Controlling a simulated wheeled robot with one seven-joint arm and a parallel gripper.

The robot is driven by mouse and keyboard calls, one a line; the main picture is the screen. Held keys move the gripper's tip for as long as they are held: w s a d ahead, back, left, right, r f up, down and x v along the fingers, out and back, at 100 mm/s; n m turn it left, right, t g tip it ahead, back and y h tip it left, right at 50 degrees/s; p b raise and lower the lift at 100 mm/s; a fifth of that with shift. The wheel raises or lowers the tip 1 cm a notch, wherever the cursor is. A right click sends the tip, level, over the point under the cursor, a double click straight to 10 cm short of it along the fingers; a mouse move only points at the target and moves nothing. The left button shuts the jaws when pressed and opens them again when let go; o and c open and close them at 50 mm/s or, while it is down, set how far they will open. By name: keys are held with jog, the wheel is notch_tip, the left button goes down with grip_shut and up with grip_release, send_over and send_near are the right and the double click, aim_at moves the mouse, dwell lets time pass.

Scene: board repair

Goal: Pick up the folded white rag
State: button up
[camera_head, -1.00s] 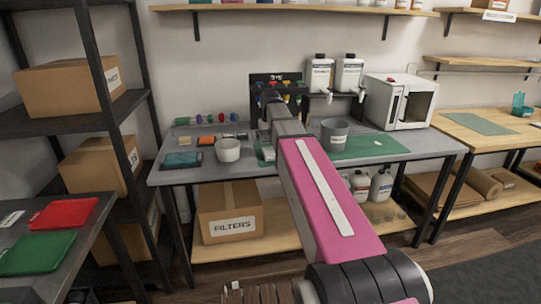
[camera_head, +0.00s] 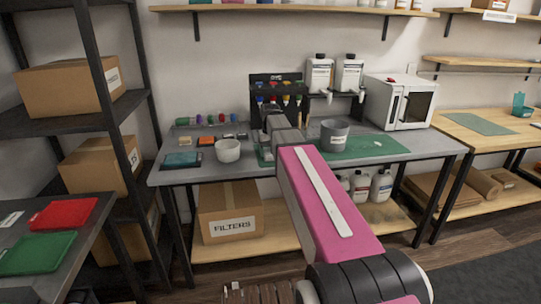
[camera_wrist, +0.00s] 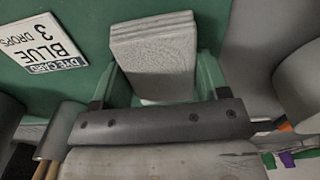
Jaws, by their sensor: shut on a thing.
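The folded white rag (camera_wrist: 152,55) is a layered, pale, textured block in the wrist view. My gripper (camera_wrist: 163,84) has its two green fingers on either side of the rag and is shut on it. Green mat surface shows beyond the rag; I cannot tell whether the rag is touching it. In the head view, my arm reaches over the grey workbench (camera_head: 240,174) and hides the rag and fingers.
A card reading "DYE CARD BLUE 3 DROPS" (camera_wrist: 40,45) lies left of the rag. A grey cup (camera_head: 334,136) stands right of my arm and a white bowl (camera_head: 228,151) left. A black rack (camera_head: 268,84) stands behind. The green mat's (camera_head: 370,148) right part is mostly clear.

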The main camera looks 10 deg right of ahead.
jog(key=shift+r, duration=0.8)
notch_tip(320, 180, up, 3)
jog(key=shift+f, duration=0.15)
jog(key=s+a+r, duration=0.6)
jog(key=a, duration=0.3)
jog(key=shift+s+a+r, duration=0.25)
jog(key=shift+a+r, duration=0.1)
